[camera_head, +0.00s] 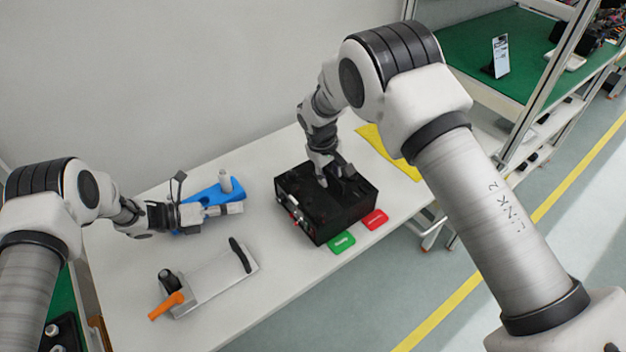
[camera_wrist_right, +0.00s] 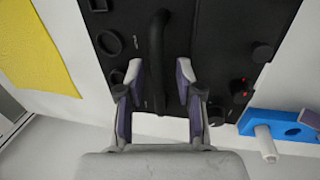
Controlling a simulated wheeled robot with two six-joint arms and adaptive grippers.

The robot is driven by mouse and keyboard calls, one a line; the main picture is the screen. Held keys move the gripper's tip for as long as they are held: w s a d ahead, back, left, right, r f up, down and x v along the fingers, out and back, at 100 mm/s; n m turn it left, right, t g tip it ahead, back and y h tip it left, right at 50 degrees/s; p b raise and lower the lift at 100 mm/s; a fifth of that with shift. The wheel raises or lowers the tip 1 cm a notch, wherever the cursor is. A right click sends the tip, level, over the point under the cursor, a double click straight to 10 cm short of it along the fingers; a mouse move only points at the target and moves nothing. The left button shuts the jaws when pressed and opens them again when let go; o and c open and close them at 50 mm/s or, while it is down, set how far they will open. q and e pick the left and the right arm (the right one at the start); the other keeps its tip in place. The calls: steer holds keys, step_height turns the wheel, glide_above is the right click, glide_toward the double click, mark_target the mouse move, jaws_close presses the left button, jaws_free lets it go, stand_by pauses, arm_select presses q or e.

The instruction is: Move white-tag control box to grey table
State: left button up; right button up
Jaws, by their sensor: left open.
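The black control box (camera_head: 318,218) sits on the light table (camera_head: 130,290), right of its middle. Small knobs or connectors show on its left side; I cannot make out a white tag. My right gripper (camera_head: 335,172) is over the top of the box. In the right wrist view, the box (camera_wrist_right: 210,40) has a black bar handle (camera_wrist_right: 157,45). The right gripper's fingers (camera_wrist_right: 160,72) are apart, one on each side of the handle, with gaps visible. My left gripper (camera_head: 228,209) is open, left of the box and beside a blue fixture.
The blue fixture (camera_head: 205,195) carries a white peg. A metal plate (camera_head: 215,282) with a black handle and an orange-handled clamp (camera_head: 167,305) lie in front. A green tag (camera_head: 341,243), red tag (camera_head: 375,219) and yellow sheet (camera_head: 385,147) lie around the box. A green-topped shelf (camera_head: 470,45) stands right.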

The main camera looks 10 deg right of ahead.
mark_target(321, 187)
arm_select(q)
steer(key=shift+a, duration=0.2)
arm_select(e)
steer(key=shift+r, duration=0.2)
step_height(321, 187, up, 11)
steer(key=a, duration=0.2)
steer(key=shift+s+r, duration=0.2)
steer(key=shift+s, duration=0.25)
arm_select(q)
steer(key=shift+r, duration=0.1)
arm_select(e)
steer(key=shift+a, duration=0.1)
